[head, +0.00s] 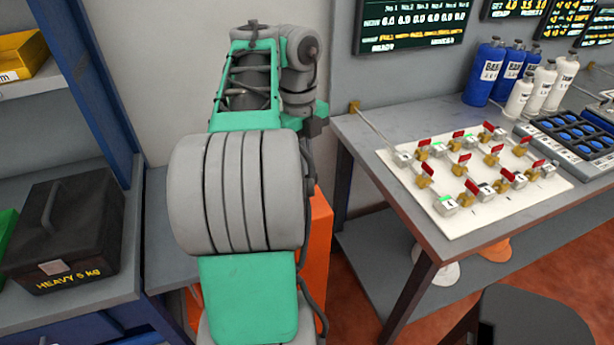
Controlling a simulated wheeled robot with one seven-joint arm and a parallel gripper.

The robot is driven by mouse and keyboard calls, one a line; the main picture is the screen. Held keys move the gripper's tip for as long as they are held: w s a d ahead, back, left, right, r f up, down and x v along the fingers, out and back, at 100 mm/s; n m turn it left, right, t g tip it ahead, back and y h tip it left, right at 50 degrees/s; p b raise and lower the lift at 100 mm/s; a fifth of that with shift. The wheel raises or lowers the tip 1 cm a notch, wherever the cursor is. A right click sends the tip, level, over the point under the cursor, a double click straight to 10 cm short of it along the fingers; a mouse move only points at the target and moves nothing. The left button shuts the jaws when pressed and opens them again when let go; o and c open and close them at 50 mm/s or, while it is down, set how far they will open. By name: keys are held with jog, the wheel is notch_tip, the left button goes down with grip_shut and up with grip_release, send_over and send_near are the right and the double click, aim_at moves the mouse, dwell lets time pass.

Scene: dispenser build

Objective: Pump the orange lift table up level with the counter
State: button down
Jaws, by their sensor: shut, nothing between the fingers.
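An orange body (318,240), likely part of the lift table, shows just right of my arm. A sliver of orange (193,308) also shows at the arm's lower left. Most of it is hidden behind the arm, so its top, its height and any pump handle cannot be made out. A grey-topped counter (352,128) stands to the right. My arm fills the middle of the view. My gripper is not visible; the arm's far end bends down behind its own links.
A white board with red-handled valves (470,170) lies on the counter, near blue bottles (484,72) and white bottles (520,95). A blue-framed shelf (95,85) at left holds a black heavy box (65,235) and a yellow bin (22,50). A dark round stool (530,318) stands front right.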

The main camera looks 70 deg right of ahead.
aim_at(305, 186)
notch_tip(305, 186, down, 8)
jog(key=b, duration=0.6)
jog(key=shift+r, duration=0.4)
jog(key=shift+w+d+r+p, duration=0.1)
jog(key=shift+w+r+p, duration=0.15)
jog(key=shift+p, duration=0.05)
jog(key=shift+w+d+r+p, duration=0.2)
jog(key=shift+w+d+p, duration=0.1)
jog(key=shift+w, duration=0.25)
jog(key=shift+w+d+r+p, duration=0.2)
jog(key=shift+w+p, duration=0.1)
jog(key=shift+w, duration=0.2)
jog(key=shift+w+f, duration=0.1)
jog(key=shift+w, duration=0.05)
notch_tip(305, 186, up, 8)
jog(key=p, duration=0.7)
jog(key=shift+w+d, duration=0.15)
jog(key=shift+w, duration=0.15)
jog(key=shift+s, duration=0.1)
